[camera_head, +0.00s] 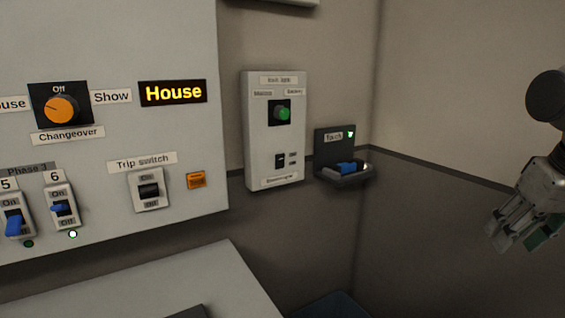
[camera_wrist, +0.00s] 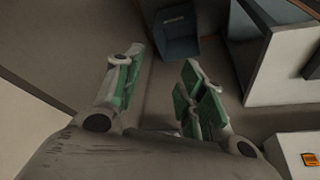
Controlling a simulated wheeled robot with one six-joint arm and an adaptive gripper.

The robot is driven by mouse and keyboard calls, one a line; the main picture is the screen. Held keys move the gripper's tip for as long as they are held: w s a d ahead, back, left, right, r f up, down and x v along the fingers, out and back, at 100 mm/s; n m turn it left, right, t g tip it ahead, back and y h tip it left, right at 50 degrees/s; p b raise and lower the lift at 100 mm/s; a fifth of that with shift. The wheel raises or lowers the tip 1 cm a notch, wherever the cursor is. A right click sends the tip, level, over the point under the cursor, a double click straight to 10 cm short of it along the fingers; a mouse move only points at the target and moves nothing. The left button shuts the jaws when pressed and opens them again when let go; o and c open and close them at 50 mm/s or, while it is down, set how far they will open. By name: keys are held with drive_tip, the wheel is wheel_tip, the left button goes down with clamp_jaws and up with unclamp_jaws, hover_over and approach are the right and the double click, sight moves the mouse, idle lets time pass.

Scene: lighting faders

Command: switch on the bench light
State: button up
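I cannot pick out a bench light or a switch labelled for it in either view. My gripper (camera_head: 510,238) hangs at the right of the head view, pointing down and left, well apart from the wall controls. In the wrist view its green-padded fingers (camera_wrist: 155,72) stand apart with nothing between them. On the big grey panel (camera_head: 110,215) are an orange changeover knob (camera_head: 61,109), a lit "House" sign (camera_head: 173,92), a trip switch (camera_head: 149,190) and blue-levered switches 5 (camera_head: 14,223) and 6 (camera_head: 61,208).
A wall box (camera_head: 274,145) with a green knob (camera_head: 283,113) hangs right of the panel. Beside it a dark holder (camera_head: 343,175) labelled "Torch" carries a blue item. A pale bench top (camera_head: 150,290) lies below. The wrist view shows a blue-grey bin (camera_wrist: 177,45). Space before the right wall looks clear.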

drive_tip(key=w+a+f+g, duration=0.1)
drive_tip(key=f, duration=0.1)
drive_tip(key=a+f+n+g, duration=0.1)
drive_tip(key=a+f, duration=0.1)
drive_tip(key=w+a+f+n+g, duration=0.1)
drive_tip(key=f, duration=0.1)
drive_tip(key=shift+w+a+f, duration=0.15)
drive_tip(key=shift+w+a, duration=0.15)
clamp_jaws()
drive_tip(key=w+a+f+n+t+y, duration=0.2)
drive_tip(key=w+a+f, duration=0.5)
drive_tip(key=w+a, duration=0.2)
drive_tip(key=w+a+f+n+t+y, duration=0.1)
drive_tip(key=w+a+f+n+t, duration=0.1)
drive_tip(key=w+a+f, duration=0.6)
drive_tip(key=w+a+r+t+y, duration=0.35)
drive_tip(key=w+a, duration=0.25)
drive_tip(key=a, duration=0.2)
drive_tip(key=w+a+r+t+y, duration=0.1)
drive_tip(key=r+t+y, duration=0.1)
drive_tip(key=r, duration=0.5)
drive_tip(key=w+a+r+t+y, duration=0.1)
drive_tip(key=w+r+t+y, duration=0.1)
drive_tip(key=r+t, duration=0.3)
wheel_tip(320, 180, up, 3)
drive_tip(key=shift+r+n, duration=0.1)
drive_tip(key=shift+n, duration=0.3)
